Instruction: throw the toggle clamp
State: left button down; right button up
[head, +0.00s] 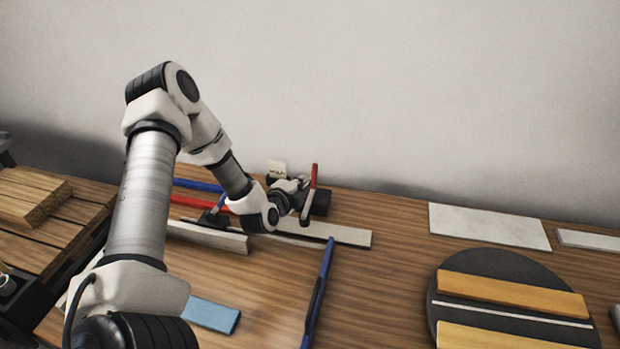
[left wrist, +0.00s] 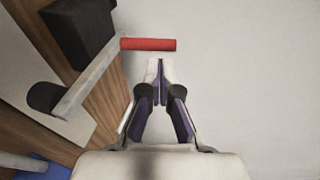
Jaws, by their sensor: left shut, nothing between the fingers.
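The toggle clamp has a red handle (head: 314,174) that stands up near the wall in the head view, with a black block (head: 321,203) beside its foot. In the left wrist view the red grip (left wrist: 148,44) sits on a grey metal lever (left wrist: 88,78) that runs down to a dark pivot. My left gripper (left wrist: 160,64) is shut and empty, its fingertips just below the red grip in that picture. Whether they touch it I cannot tell. In the head view the left gripper (head: 301,203) is close beside the clamp, partly hidden by its own wrist. My right gripper is out of sight.
A pale board (head: 350,237) lies by the clamp. A light blue block (head: 212,315) lies front left. A dark round plate (head: 480,262) with yellow strips is at right. The table between bar and plate is clear.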

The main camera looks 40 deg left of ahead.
aim_at(313, 171)
pick_arm(q)
jog(key=x, duration=0.3)
jog(key=shift+w, duration=0.2)
jog(key=shift+w+a, duration=0.2)
jog(key=shift+w, duration=0.25)
jog(key=shift+w+a+f, duration=0.1)
jog(key=shift+w+f, duration=0.05)
jog(key=shift+w, duration=0.1)
